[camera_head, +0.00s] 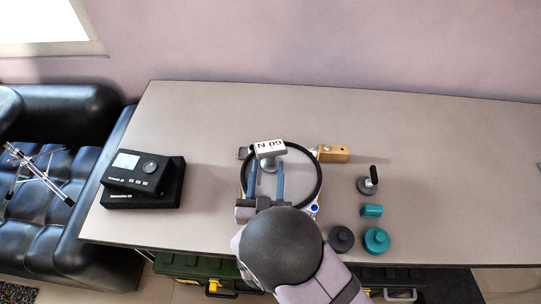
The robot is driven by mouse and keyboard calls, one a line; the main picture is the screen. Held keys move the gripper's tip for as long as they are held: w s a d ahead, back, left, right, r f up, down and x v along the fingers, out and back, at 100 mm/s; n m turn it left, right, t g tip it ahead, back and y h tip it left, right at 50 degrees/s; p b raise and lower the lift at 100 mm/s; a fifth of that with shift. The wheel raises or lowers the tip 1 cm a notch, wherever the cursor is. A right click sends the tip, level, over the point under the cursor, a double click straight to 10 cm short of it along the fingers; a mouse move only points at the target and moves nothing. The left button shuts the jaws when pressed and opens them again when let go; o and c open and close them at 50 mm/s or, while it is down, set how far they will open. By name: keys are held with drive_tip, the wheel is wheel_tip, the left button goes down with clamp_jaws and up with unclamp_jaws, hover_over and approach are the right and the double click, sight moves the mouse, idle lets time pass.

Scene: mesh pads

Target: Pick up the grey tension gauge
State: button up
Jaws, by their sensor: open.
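The grey tension gauge (270,148) has a pale top face marked "60 N", upside down in this view. It is over the far part of a round black-rimmed frame (319,181) on the table. My gripper (267,168) is open, with its two blue-grey fingers pointing away toward the gauge. The fingertips appear on either side of the gauge's lower grey part, just below its labelled face. I cannot tell whether they touch it. My wrist and arm hide the near part of the frame.
A black device with a screen (137,171) sits at the left. A gold block (334,153) is at the frame's right. A black-handled tool (369,182), a teal block (372,211), a dark knob (341,239) and a teal knob (376,240) stand farther right. The table's back is clear.

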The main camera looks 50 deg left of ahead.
sight(270, 161)
drive_tip(key=shift+p+x, duration=0.95)
drive_tip(key=shift+x, duration=1.7)
drive_tip(key=shift+w+d+f, duration=0.15)
drive_tip(key=shift+w+f, duration=0.05)
clamp_jaws()
drive_tip(key=shift+r, duration=0.1)
